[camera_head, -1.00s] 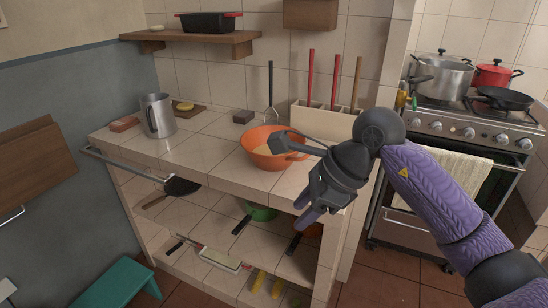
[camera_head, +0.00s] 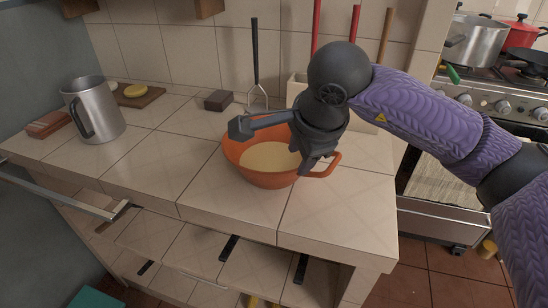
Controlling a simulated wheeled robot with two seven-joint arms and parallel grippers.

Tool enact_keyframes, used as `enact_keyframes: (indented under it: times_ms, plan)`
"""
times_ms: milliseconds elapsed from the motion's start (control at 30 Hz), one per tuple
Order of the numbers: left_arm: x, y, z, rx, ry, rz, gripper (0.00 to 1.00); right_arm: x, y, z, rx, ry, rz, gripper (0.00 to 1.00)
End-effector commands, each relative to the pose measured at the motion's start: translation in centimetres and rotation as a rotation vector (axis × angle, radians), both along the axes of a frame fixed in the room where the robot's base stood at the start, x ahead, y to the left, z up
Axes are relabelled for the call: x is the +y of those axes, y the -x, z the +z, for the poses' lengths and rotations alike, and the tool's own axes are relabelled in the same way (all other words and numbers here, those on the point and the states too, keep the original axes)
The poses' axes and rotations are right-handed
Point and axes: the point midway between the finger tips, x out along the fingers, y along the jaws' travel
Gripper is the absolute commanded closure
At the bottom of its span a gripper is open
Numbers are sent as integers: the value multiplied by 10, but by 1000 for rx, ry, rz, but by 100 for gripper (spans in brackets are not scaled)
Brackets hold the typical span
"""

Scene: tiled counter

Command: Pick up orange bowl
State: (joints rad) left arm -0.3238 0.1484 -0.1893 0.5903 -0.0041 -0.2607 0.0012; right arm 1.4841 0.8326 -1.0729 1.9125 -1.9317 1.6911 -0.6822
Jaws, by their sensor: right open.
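The orange bowl (camera_head: 230,152) stands upright on the tiled counter (camera_head: 335,215), with a pale yellowish content or inner bottom showing. A loop handle sticks out at its right side. My right gripper (camera_head: 275,145) is open, over the bowl's right part. One finger reaches left across the bowl's far rim, and the other points down near the right rim by the handle. I cannot tell whether either finger touches the bowl. The arm hides the bowl's back right rim. My left gripper is not in view.
A metal pitcher (camera_head: 95,112) stands at the left. A utensil holder (camera_head: 297,88) is behind the arm. The counter in front of the bowl is clear.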

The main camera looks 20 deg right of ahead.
Motion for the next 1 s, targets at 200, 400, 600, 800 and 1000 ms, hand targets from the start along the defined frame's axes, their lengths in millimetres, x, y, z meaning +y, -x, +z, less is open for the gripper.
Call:
enact_keyframes:
  times_ms: [200,400,600,800,1000]
  plan:
    - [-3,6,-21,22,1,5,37,6,-11,-42,5,0,0,55]
    - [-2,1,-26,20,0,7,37,6,-20,-55,0,0,1,55]
    - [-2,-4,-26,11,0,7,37,6,-20,-54,0,0,0,76]
    - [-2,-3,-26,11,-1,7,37,6,-20,-54,0,-1,0,100]
    - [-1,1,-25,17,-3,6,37,6,-20,-54,0,-1,0,100]
